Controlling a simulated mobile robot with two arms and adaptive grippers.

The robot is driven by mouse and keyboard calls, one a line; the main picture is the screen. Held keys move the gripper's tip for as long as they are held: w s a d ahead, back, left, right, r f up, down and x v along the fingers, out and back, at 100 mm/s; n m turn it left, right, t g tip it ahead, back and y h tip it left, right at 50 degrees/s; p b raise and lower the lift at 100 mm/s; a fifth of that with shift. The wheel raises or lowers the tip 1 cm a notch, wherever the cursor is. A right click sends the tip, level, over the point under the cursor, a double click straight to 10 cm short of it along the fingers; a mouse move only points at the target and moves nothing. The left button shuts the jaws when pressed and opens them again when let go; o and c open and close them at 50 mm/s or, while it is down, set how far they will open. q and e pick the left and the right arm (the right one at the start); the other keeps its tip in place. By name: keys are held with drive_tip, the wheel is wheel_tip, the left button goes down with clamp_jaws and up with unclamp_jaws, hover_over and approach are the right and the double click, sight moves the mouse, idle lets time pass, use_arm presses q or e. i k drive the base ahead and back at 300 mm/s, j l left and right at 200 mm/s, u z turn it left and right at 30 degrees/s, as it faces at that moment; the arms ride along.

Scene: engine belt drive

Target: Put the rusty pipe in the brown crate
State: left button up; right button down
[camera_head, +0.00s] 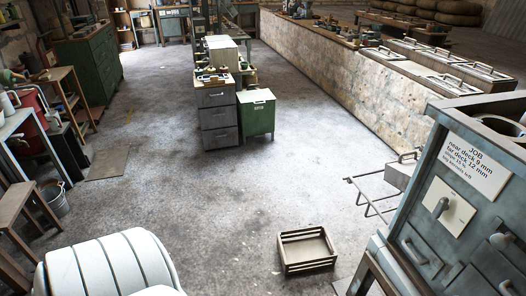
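The brown crate (309,267) is a low, open-topped slatted box. It stands on the concrete floor at the bottom of the view, right of the middle. Its visible inside looks empty. I cannot make out a rusty pipe anywhere in this view. Neither of my grippers is in view, so what they hold does not show.
A blue-grey cabinet (419,251) with a JOB sign (474,166) stands at the right, near a wire rack (372,198). Grey drawers (219,120) and a green cabinet (257,116) stand mid-floor. A bucket (54,200) and workbenches line the left. The central floor is clear.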

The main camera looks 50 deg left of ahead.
sight(304, 253)
drive_tip(key=u, duration=1.6)
drive_tip(key=i+u, duration=0.1)
drive_tip(key=u, duration=0.35)
drive_tip(key=i+u, duration=0.1)
drive_tip(key=u, duration=0.35)
drive_tip(key=i+l+u, duration=0.1)
drive_tip(key=u, duration=0.35)
drive_tip(key=i+l, duration=1.1)
drive_tip(key=i+z, duration=0.4)
drive_tip(key=i+j+z, duration=0.15)
drive_tip(key=i+z, duration=0.25)
drive_tip(key=i+j+z, duration=0.45)
drive_tip(key=i+l, duration=0.05)
drive_tip(key=l, duration=0.05)
